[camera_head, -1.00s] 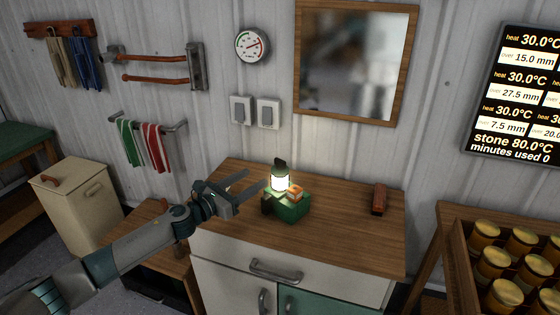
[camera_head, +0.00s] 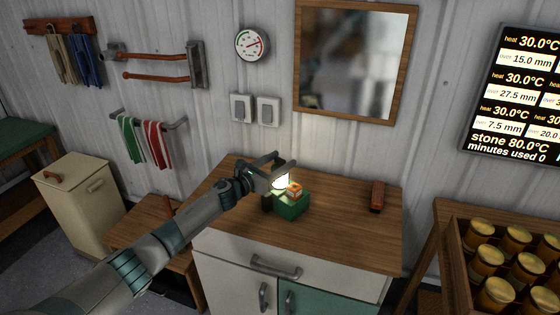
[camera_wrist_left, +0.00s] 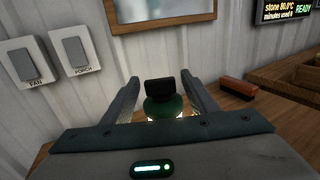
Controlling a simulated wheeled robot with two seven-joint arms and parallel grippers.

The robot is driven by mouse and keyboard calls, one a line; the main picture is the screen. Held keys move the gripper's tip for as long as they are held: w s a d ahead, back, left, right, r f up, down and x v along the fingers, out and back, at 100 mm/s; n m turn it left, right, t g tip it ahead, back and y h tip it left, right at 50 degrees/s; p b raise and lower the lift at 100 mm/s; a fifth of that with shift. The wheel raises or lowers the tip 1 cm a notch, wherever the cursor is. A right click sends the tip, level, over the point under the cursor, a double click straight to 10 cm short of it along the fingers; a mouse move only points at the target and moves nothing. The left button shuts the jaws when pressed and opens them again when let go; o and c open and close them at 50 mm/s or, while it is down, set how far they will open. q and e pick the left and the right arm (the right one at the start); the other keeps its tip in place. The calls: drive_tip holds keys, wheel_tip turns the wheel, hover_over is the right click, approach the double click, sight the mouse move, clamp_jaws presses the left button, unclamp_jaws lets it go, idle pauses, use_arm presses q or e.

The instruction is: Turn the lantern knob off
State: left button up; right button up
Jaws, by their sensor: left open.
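The lantern (camera_head: 281,181) stands on the wooden cabinet top, its lit glass glowing; my left gripper hides its upper part in the head view. In the left wrist view the lantern's green cap with a dark knob on top (camera_wrist_left: 160,90) shows between my fingers. My left gripper (camera_head: 283,160) is open, with one finger on each side of the knob. I cannot tell whether either finger touches it. My right gripper is not in view.
Two wall switches (camera_head: 254,110) and a mirror (camera_head: 355,62) are behind.

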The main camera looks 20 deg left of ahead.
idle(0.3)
use_arm(q)
drive_tip(key=c, duration=1.1)
drive_tip(key=shift+o, duration=0.2)
